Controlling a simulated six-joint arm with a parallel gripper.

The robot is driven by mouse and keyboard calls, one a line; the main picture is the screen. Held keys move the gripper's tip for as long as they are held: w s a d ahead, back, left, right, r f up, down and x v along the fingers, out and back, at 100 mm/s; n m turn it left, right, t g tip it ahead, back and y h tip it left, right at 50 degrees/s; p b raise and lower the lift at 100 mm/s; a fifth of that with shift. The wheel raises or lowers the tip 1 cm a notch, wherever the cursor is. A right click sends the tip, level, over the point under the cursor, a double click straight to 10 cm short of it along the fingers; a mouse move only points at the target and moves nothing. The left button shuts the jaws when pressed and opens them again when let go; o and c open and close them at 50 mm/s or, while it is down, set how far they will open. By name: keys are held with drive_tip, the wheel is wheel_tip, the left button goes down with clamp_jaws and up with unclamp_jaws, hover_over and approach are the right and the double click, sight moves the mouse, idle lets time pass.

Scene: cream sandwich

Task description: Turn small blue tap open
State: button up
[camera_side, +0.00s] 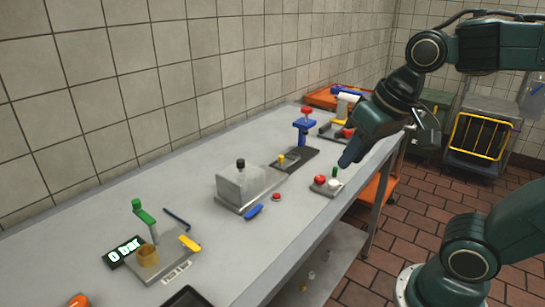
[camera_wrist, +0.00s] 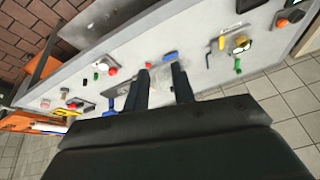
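The small blue tap (camera_side: 253,211) sticks out low at the front of a grey metal box (camera_side: 240,188) with a black knob on top. In the wrist view the blue tap (camera_wrist: 170,56) shows just beyond the tip of my right-hand finger. My gripper (camera_side: 347,160) is in the air near the table's front edge, right of the tap and close to a small button plate. In the wrist view its two dark fingers are apart with nothing gripped between them (camera_wrist: 161,70). I cannot tell the tap's exact angle.
A red button (camera_side: 276,196) sits beside the tap. The plate (camera_side: 325,189) carries red, white and green parts. A blue press with a red knob (camera_side: 305,125) stands farther back. A green-handled stand (camera_side: 145,215) and yellow lever (camera_side: 190,244) are nearer.

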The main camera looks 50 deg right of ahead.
drive_tip(key=w+f+m+g, duration=0.1)
drive_tip(key=w+m+g, duration=0.1)
drive_tip(key=w+m, duration=0.8)
drive_tip(key=m+g, duration=0.3)
drive_tip(key=m, duration=0.2)
hover_over(250, 213)
wheel_tip(250, 213, down, 11)
drive_tip(key=shift+r, duration=0.2)
drive_tip(key=shift+f, duration=0.15)
wheel_tip(250, 213, down, 14)
drive_tip(key=shift+r, duration=0.25)
clamp_jaws()
